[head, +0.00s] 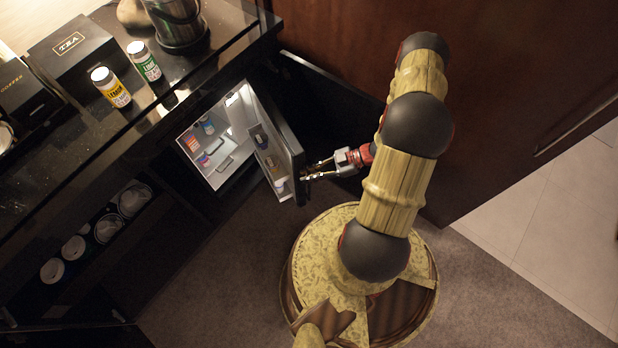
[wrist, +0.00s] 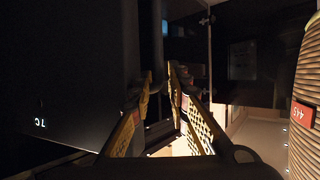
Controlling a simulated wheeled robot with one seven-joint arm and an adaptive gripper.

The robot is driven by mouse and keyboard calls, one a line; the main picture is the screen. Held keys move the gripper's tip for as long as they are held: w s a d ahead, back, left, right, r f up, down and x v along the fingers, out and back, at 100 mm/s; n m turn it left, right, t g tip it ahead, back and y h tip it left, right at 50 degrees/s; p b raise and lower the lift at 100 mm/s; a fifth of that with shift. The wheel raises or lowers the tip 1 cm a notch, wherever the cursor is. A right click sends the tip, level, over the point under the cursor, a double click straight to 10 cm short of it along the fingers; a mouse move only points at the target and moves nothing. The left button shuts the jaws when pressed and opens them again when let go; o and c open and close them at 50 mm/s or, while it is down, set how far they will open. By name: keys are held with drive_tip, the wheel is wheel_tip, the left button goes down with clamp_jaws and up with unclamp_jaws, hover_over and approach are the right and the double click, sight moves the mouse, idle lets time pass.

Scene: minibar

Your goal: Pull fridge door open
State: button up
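The fridge door (head: 285,139) stands open, swung out to the right from the small lit fridge (head: 210,141) under the counter. My gripper (head: 304,172) is low at the door's free edge, on its outer side. In the wrist view my gripper's fingers (wrist: 160,78) are part closed, with a narrow gap between the tips. The dark door face (wrist: 70,70), marked "7C", fills the left, and the lit interior shows right of the door's edge. Whether the fingertips press on the edge cannot be told.
A brown wood panel (head: 490,90) stands close to my arm's right. Carpet (head: 225,270) is clear in front.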

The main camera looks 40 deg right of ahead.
drive_tip(key=shift+r, duration=2.8)
drive_tip(key=shift+c, duration=0.6)
